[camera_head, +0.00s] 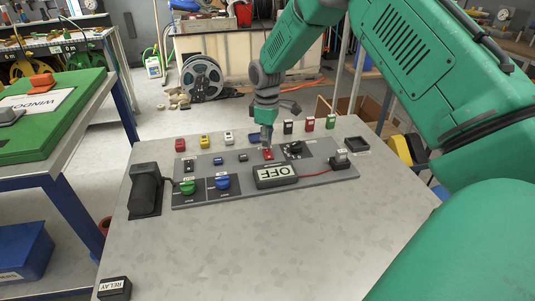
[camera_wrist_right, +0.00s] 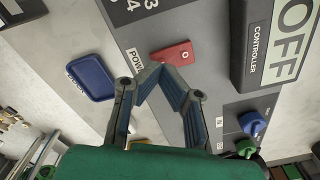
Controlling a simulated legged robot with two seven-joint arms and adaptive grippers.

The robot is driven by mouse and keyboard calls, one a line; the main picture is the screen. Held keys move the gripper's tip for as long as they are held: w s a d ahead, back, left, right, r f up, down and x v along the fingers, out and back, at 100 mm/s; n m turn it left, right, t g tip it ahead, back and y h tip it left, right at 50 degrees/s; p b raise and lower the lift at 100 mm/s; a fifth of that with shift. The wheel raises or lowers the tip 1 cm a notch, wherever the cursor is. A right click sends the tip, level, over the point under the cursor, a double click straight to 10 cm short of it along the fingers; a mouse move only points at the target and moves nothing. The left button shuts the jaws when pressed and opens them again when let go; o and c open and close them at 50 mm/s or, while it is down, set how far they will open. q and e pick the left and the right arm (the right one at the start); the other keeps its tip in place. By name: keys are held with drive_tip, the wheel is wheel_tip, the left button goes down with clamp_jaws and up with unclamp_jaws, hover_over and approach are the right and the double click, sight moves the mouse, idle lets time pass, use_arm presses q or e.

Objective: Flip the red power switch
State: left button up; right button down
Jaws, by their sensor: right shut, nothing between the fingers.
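The red power switch (camera_head: 268,154) sits on the grey control panel (camera_head: 210,200) on the table. In the wrist view the red switch (camera_wrist_right: 173,53) shows a "0" mark, and part of a "POWER" label lies beside it. My right gripper (camera_head: 266,143) points down just over the switch. In the wrist view its fingertips (camera_wrist_right: 162,72) meet, with nothing between them, close to the near edge of the switch. I cannot tell whether they touch it. The controller display (camera_head: 274,176) reads "OFF". My left gripper is in neither view.
Green and blue knobs (camera_head: 222,183) stand on the panel's left part. A black device (camera_head: 146,188) stands left of the panel. Several small coloured blocks line the far side. A relay box (camera_head: 114,288) lies at the front left. The table's front middle is clear.

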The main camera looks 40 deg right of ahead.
sight(267, 150)
drive_tip(key=shift+a+f, duration=0.1)
drive_tip(key=shift+f, duration=0.05)
drive_tip(key=shift+d+f, duration=0.2)
drive_tip(key=shift+f, duration=0.2)
drive_tip(key=shift+a+f+b, duration=0.1)
drive_tip(key=shift+f+b, duration=0.2)
drive_tip(key=shift+f, duration=0.1)
idle(0.4)
wheel_tip(267, 150, up, 7)
drive_tip(key=p, duration=0.6)
drive_tip(key=shift+r+p, duration=0.1)
drive_tip(key=shift+p, duration=0.3)
